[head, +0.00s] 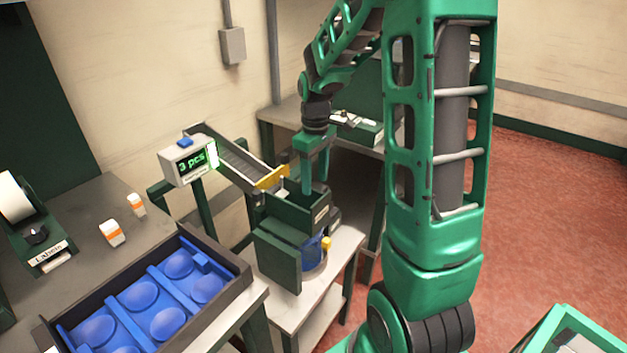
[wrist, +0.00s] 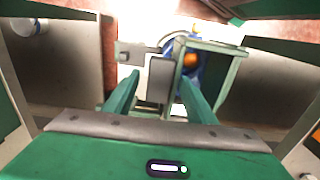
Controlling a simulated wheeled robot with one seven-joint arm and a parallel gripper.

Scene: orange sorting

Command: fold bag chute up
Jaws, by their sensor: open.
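The bag chute appears to be the dark green open box (head: 297,212) on the small stand, with a flat green panel (head: 277,262) upright at its front. A blue bag or drum (head: 313,254) shows below it, partly hidden. In the wrist view the green box frame (wrist: 215,75) is right of centre, with blue and an orange (wrist: 191,61) seen in it. My gripper (head: 314,178) is over the box's back part, pointing down, with its fingers apart and nothing between them. In the wrist view my gripper (wrist: 160,82) also looks open; contact with the box cannot be told.
A ramp (head: 240,160) with a yellow gate (head: 271,178) ends just left of my gripper. A counter display (head: 187,161) reads "3 pcs". A blue tray (head: 150,300) lies on the left table. A yellow knob (head: 327,243) sticks out beside the bag.

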